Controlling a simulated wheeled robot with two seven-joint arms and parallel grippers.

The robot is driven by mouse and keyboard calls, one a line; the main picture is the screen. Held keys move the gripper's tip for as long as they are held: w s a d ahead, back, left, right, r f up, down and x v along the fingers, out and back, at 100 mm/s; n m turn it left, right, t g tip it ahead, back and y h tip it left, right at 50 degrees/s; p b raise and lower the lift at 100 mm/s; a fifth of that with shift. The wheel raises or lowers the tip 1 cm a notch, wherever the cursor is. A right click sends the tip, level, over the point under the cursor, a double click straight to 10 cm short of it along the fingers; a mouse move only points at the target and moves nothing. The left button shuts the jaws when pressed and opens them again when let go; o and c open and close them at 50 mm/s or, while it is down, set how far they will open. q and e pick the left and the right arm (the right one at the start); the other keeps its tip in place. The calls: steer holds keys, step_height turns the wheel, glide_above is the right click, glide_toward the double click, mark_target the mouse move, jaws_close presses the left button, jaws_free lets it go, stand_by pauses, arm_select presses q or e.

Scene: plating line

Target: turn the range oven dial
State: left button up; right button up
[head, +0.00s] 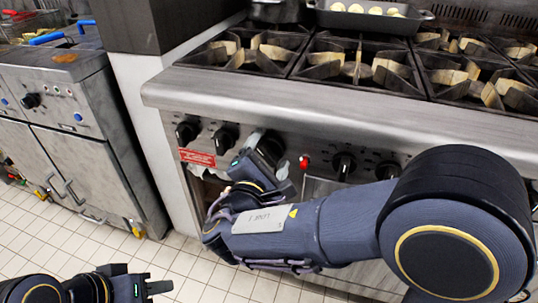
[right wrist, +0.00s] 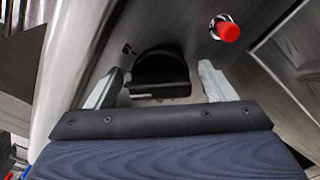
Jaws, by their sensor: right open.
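The range (head: 300,100) has a steel front panel with a row of black dials. In the right wrist view a black dial (right wrist: 160,68) lies between the two pale fingers of my right gripper (right wrist: 164,84), which is open. A gap shows on each side, and I cannot tell how deep the fingers reach around it. The red knob is right of the fingers in the wrist view (right wrist: 226,29). My left gripper (head: 152,285) is low at the left, away from the range.
Other dials stand left (head: 224,138) and right (head: 344,165) of my right gripper. A red label (head: 197,157) is on the panel. Burner grates and a tray (head: 372,20) with pale round items are on top. A fryer unit (head: 65,110) stands left; the tiled floor between is clear.

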steer(key=c, duration=0.9)
steer(key=shift+r+n+p, duration=0.25)
steer(key=shift+n+p, duration=0.65)
steer(key=shift+p, duration=0.2)
steer(key=shift+c, duration=0.2)
steer(key=n+p, duration=0.8)
steer(key=p, duration=0.1)
steer(key=n+p, duration=0.5)
steer(key=shift+a, duration=0.35)
steer(key=shift+w+f+n+p, duration=0.1)
steer(key=shift+f+n+p, duration=0.1)
steer(key=shift+n+p, duration=1.15)
steer(key=shift+f, duration=0.1)
steer(key=o, duration=0.9)
steer(key=shift+o, duration=0.2)
